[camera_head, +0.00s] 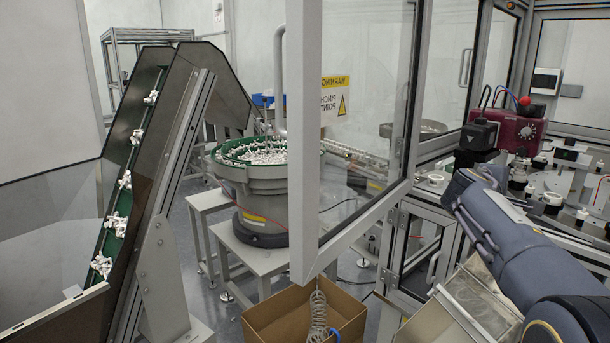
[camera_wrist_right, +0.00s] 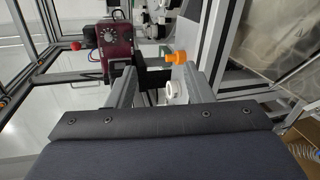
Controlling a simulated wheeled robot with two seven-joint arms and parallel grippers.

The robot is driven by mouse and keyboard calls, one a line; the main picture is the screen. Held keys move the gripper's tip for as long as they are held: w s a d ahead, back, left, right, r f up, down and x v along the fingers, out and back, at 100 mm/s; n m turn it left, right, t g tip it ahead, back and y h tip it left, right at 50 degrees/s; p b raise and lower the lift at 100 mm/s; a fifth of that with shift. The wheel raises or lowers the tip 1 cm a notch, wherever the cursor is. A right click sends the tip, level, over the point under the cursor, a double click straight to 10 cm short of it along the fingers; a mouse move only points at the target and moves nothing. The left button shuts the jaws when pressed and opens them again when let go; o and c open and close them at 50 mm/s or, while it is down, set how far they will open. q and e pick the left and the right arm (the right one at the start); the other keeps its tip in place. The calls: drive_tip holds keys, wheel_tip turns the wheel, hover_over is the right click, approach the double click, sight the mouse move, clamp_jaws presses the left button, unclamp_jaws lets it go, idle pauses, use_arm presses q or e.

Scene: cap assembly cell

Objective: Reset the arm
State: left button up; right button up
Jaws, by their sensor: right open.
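My right arm (camera_head: 515,240) reaches in from the lower right of the head view, through the open side of the glazed cell. Its fingers cannot be made out clearly there. In the right wrist view my right gripper (camera_wrist_right: 165,85) shows two grey fingers wide apart, with nothing held between them. A white ring-shaped part (camera_wrist_right: 174,92) and an orange piece (camera_wrist_right: 177,57) show beyond the fingers. A maroon box (camera_head: 520,133) with a red knob is close to the arm's far end; it also shows in the wrist view (camera_wrist_right: 115,48). My left gripper is out of view.
A glazed door frame (camera_head: 305,150) with a warning label stands left of the arm. A bowl feeder (camera_head: 262,205), a green-belt conveyor (camera_head: 120,200) with white parts and a cardboard box (camera_head: 280,318) are farther left. Fixtures (camera_head: 552,200) crowd the cell's work surface.

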drive_tip(key=s+f+m+g+y, duration=0.3)
drive_tip(key=s+f+m+y, duration=0.4)
drive_tip(key=s+f, duration=0.8)
drive_tip(key=s+a+f+m+y, duration=0.2)
drive_tip(key=s+a+f+y, duration=0.2)
drive_tip(key=s+a, duration=0.6)
drive_tip(key=s+a+f+m+y, duration=0.2)
drive_tip(key=s+a+f+y, duration=0.2)
drive_tip(key=s+a, duration=0.7)
drive_tip(key=shift+s+f+g, duration=0.4)
drive_tip(key=shift+s+f, duration=0.45)
drive_tip(key=shift+s, duration=0.3)
